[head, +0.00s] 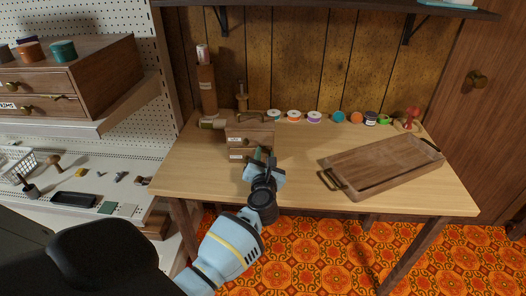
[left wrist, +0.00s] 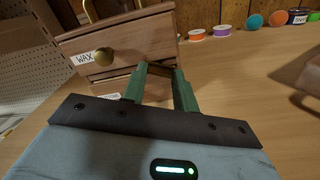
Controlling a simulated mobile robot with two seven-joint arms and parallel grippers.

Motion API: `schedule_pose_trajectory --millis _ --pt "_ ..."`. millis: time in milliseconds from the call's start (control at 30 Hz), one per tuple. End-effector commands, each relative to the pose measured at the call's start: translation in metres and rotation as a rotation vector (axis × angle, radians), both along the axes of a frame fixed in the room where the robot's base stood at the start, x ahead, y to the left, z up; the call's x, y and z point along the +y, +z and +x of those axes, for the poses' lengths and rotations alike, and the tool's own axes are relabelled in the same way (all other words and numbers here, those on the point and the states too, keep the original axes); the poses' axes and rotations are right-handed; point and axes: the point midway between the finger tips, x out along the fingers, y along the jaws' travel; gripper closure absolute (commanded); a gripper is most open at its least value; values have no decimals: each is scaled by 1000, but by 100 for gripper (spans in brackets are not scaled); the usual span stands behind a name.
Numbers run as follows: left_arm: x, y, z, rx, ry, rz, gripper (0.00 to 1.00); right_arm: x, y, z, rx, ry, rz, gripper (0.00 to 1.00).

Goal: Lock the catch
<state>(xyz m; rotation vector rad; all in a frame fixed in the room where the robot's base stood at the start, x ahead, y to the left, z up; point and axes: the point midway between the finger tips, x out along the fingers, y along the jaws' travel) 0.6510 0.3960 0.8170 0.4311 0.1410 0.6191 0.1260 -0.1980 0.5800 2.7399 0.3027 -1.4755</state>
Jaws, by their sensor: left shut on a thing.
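A small wooden drawer box (head: 250,131) stands on the table at the left, with labelled drawers one above the other. My left gripper (head: 264,158) is at the right part of the box's front. Its green fingers (left wrist: 160,74) are shut on a small dark piece at the box's right edge, seemingly the catch (left wrist: 163,69). The fingers hide much of it, so I cannot tell its position. My right gripper is out of view.
A wooden tray (head: 345,165) with dark handles lies at the right of the table. Several thread spools (head: 314,117) line the back, with a red stamp-like object (head: 411,117) at their right end. The table's front middle is clear.

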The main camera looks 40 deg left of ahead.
Motion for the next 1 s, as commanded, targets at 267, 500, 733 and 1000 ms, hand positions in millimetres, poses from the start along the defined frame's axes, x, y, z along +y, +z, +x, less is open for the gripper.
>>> schedule_pose_trajectory --millis 267,500,733,1000 --pt "0 4 1 153 0 210 94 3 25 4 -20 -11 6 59" --pt "0 4 0 288 0 394 94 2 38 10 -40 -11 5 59" --pt "0 3 0 416 0 571 94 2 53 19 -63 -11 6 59" --pt "0 2 0 547 0 749 94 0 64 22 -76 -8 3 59"
